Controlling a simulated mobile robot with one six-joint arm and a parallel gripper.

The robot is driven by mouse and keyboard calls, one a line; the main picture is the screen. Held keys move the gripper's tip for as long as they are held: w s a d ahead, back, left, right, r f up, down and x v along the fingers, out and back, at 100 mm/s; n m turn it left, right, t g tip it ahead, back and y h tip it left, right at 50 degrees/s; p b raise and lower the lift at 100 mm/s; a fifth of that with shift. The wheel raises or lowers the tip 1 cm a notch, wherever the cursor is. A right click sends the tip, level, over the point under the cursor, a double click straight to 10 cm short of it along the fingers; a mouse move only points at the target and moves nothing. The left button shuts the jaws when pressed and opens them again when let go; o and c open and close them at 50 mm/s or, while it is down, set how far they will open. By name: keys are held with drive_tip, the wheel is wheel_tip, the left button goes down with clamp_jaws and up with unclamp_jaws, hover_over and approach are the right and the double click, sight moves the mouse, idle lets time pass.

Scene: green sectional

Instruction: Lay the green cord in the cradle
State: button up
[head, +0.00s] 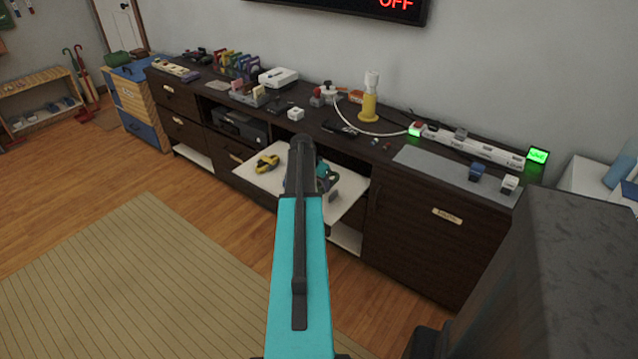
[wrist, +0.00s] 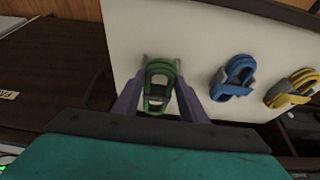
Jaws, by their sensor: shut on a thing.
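In the wrist view, my gripper (wrist: 161,68) is shut on the green cord (wrist: 154,73), a looped bundle between the two fingers. The cord is over the pale pull-out board (wrist: 201,40); I cannot tell whether it still touches it. A blue cord bundle (wrist: 232,78) and a yellow one (wrist: 292,90) lie to its right on the board. In the head view, the board (head: 256,184) sticks out of the dark cabinet, with the yellow cord (head: 267,163) on its left. My arm hides much of the board's middle and the green cord is not clear there. I cannot pick out the cradle.
The dark cabinet top (head: 220,95) is crowded with small things. A yellow lamp-like stand (head: 370,103) and a white power strip (head: 472,145) stand on it. A grey mat (head: 440,172) lies at the right. The floor before the cabinet is open, with a striped rug (head: 130,275).

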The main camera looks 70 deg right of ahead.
sight(319, 190)
drive_tip(key=shift+f+b, duration=0.85)
drive_tip(key=shift+f, duration=0.9)
drive_tip(key=o, duration=1.1)
drive_tip(key=shift+o, duration=0.2)
drive_tip(key=shift+a, duration=0.1)
drive_tip(key=v, duration=1.3)
drive_tip(key=shift+r+b, duration=0.3)
drive_tip(key=shift+b, duration=0.05)
drive_tip(key=shift+a, duration=0.1)
drive_tip(key=shift+w, duration=0.1)
